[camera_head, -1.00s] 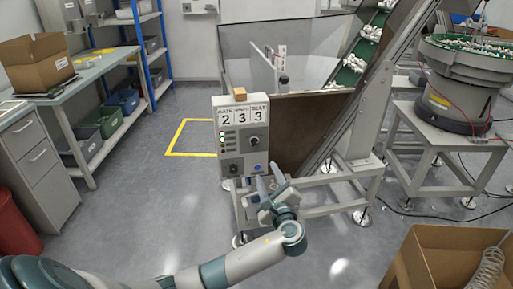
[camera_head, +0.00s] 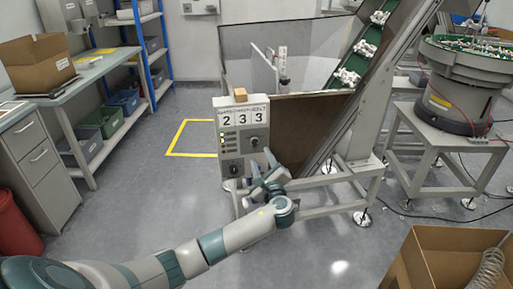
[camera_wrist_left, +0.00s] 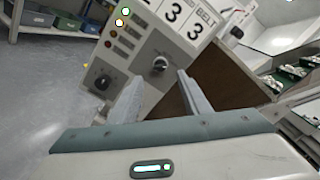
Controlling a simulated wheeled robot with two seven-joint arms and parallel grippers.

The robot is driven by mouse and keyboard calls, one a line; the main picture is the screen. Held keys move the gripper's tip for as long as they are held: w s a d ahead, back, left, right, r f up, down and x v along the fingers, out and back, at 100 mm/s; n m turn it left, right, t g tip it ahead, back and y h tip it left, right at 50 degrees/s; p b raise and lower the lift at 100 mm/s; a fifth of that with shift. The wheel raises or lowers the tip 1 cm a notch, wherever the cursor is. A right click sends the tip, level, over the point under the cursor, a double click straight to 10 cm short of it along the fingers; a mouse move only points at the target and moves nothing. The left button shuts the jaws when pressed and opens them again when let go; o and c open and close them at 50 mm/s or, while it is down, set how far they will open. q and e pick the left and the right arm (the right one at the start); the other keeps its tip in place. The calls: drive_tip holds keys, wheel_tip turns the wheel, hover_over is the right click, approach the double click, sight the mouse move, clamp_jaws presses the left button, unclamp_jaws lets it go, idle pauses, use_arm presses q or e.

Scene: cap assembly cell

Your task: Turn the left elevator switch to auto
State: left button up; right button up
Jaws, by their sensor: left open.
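The grey control box (camera_head: 231,148) stands on the machine's frame, with number cards 2, 3, 3 on top. An upper knob (camera_head: 254,141) sits right of a column of small lights, and a dark lower knob (camera_head: 234,170) sits at lower left. In the left wrist view the upper knob (camera_wrist_left: 160,64) appears between and just beyond the fingertips, and the lower knob (camera_wrist_left: 103,82) lies left of them. Switch labels are too small to read. My left gripper (camera_head: 260,161) is open and empty, close in front of the panel's lower right; it also shows in the left wrist view (camera_wrist_left: 159,79).
A brown hopper panel (camera_head: 305,125) and an inclined conveyor (camera_head: 362,48) with white parts stand right of the box. The frame's legs are below. A cardboard box (camera_head: 445,262) is at lower right. Floor to the left is clear.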

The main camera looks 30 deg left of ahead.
sight(256, 144)
use_arm(q)
drive_tip(key=x, duration=0.8)
drive_tip(key=shift+w+a, duration=0.1)
drive_tip(key=c, duration=1)
